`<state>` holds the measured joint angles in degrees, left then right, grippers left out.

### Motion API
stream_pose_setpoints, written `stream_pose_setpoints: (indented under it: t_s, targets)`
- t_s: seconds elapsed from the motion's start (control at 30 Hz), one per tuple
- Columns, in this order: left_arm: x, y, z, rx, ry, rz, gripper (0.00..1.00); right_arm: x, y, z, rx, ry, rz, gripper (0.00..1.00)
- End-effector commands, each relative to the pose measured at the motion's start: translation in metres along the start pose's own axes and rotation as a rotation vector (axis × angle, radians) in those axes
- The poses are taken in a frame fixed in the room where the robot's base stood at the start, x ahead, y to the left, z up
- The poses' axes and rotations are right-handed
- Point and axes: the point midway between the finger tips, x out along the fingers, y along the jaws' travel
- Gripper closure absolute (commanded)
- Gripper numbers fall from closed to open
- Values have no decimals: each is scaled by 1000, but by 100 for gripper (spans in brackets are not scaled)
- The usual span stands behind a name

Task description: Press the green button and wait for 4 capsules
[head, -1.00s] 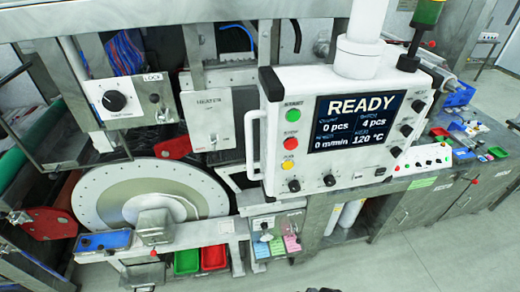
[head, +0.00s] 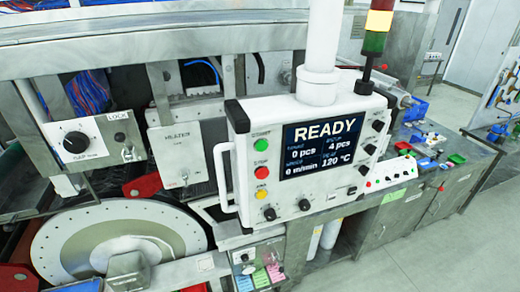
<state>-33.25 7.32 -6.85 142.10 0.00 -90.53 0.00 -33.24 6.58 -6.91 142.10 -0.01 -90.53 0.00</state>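A white control panel (head: 240,160) with a dark screen (head: 323,149) stands at the centre of the head view. The screen reads READY, 0 pcs, 4 pcs, 0 m/min and 120 °C. The green button (head: 262,146) is at the upper left of the panel, above a red button (head: 261,173) and a yellow button (head: 262,198). A large pale drum disc (head: 75,243) is at the lower left. No capsules can be made out. Neither of my grippers is in view.
A white handle (head: 223,185) sticks out at the panel's left side. A metal box with a black knob (head: 76,142) is at the left. A signal tower (head: 376,30) rises behind the panel. The bench (head: 400,222) runs right with small items. Open floor (head: 445,250) lies at the lower right.

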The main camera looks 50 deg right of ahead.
Motion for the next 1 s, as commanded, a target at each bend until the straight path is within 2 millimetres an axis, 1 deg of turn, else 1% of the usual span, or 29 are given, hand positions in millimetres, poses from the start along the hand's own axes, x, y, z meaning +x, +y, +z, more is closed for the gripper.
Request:
stream_pose_setpoints:
  t_s: [0.4,0.57,0.6,0.67,0.7,1.0]
  targets:
    - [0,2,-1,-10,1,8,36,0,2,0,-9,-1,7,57]
    - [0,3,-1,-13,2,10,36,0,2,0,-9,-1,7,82]
    - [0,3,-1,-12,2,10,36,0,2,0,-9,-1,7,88]
    - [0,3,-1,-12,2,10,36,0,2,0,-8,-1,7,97]
    - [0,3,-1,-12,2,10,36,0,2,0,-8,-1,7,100]
    - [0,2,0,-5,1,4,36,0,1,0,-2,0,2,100]
